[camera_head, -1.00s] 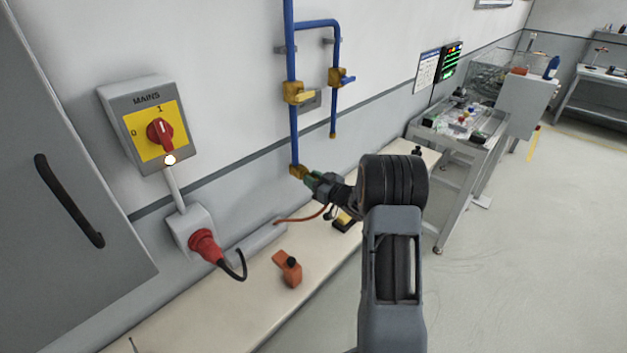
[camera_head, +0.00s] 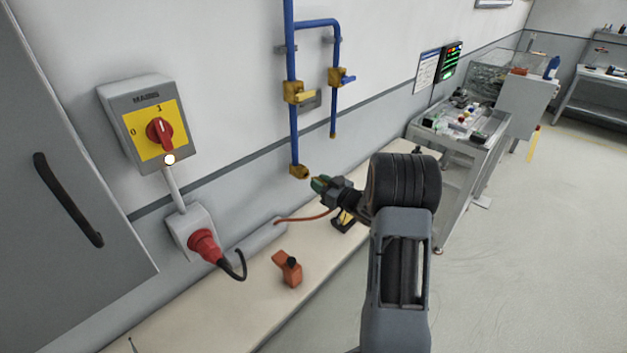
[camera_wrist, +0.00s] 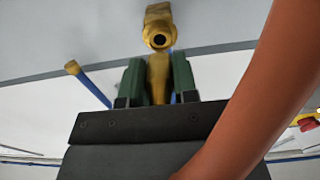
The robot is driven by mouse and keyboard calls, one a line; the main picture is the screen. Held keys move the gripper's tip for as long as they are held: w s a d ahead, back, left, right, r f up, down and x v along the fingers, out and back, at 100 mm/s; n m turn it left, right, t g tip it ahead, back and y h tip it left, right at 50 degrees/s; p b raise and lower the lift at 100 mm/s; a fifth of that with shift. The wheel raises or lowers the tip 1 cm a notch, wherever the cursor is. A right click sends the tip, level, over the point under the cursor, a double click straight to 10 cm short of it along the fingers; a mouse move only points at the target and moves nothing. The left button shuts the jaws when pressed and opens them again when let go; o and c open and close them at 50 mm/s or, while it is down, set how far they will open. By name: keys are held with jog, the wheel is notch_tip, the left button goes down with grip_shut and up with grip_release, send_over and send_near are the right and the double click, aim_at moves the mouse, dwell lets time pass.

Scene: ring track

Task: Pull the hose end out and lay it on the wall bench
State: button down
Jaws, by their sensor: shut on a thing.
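My gripper (camera_head: 319,184) is shut on the brass hose end. In the wrist view the hose end (camera_wrist: 158,78) sits between the green fingers of my gripper (camera_wrist: 158,82). The brass socket (camera_wrist: 158,32) at the foot of the blue pipe shows an open, empty mouth, apart from the hose end. The socket (camera_head: 299,172) is just left of my gripper in the head view. The orange hose (camera_head: 305,217) hangs below my gripper; it crosses the wrist view close up. The cream wall bench (camera_head: 240,310) runs along the wall below.
An orange clamp-like object (camera_head: 287,268) lies on the bench, with a yellow and black object (camera_head: 343,221) farther along. The mains switch (camera_head: 157,130) and red plug (camera_head: 205,246) are on the wall at left. Bare bench top lies around the orange object.

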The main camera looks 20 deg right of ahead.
jog(key=shift+v, duration=1.3)
